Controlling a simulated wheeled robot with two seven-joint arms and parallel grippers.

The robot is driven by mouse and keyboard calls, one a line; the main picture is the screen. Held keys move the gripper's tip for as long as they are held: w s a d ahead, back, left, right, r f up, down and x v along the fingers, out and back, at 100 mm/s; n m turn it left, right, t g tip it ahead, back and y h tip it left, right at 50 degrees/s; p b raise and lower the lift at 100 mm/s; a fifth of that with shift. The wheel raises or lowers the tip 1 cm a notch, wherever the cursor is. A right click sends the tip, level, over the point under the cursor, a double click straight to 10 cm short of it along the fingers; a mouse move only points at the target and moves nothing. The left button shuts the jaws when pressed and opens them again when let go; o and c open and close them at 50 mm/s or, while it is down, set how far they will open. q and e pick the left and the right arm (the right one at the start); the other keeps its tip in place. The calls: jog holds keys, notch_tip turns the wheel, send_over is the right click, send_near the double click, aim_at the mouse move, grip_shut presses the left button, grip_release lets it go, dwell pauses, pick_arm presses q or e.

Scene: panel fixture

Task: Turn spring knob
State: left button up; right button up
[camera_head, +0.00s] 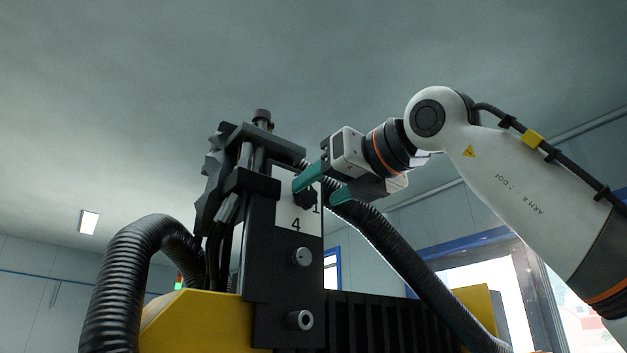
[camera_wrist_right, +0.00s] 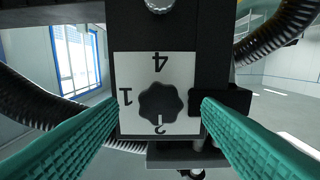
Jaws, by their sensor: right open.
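The knob (camera_wrist_right: 161,102) is dark with a lobed rim, on a white plate (camera_wrist_right: 133,68) marked with numbers. In the wrist view the plate appears upside down, with 4 at the top, 1 at the left and 2 at the bottom. A light line on the knob points toward the 2. My right gripper (camera_wrist_right: 157,104) is open, its teal fingers on either side of the knob with gaps visible. In the head view the knob (camera_head: 305,199) is dark beside the right gripper's fingers (camera_head: 317,190), which partly cover the plate (camera_head: 284,215). My left gripper is not in view.
The plate sits on a black upright panel (camera_head: 262,270) with two round metal fittings (camera_head: 302,257) below it. A thick ribbed hose (camera_head: 400,255) runs close beneath my right gripper. Another hose (camera_head: 112,290) curves at the left. A yellow housing (camera_head: 200,322) stands below.

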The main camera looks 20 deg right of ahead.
aim_at(307, 198)
jog(key=shift+p+x, duration=0.4)
jog(key=shift+x, duration=0.75)
jog(key=shift+c, duration=0.6)
jog(key=c, duration=0.9)
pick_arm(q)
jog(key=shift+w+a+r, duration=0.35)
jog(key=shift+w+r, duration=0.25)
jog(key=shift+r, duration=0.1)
pick_arm(e)
jog(key=shift+r+n, duration=0.1)
jog(key=shift+n, duration=0.2)
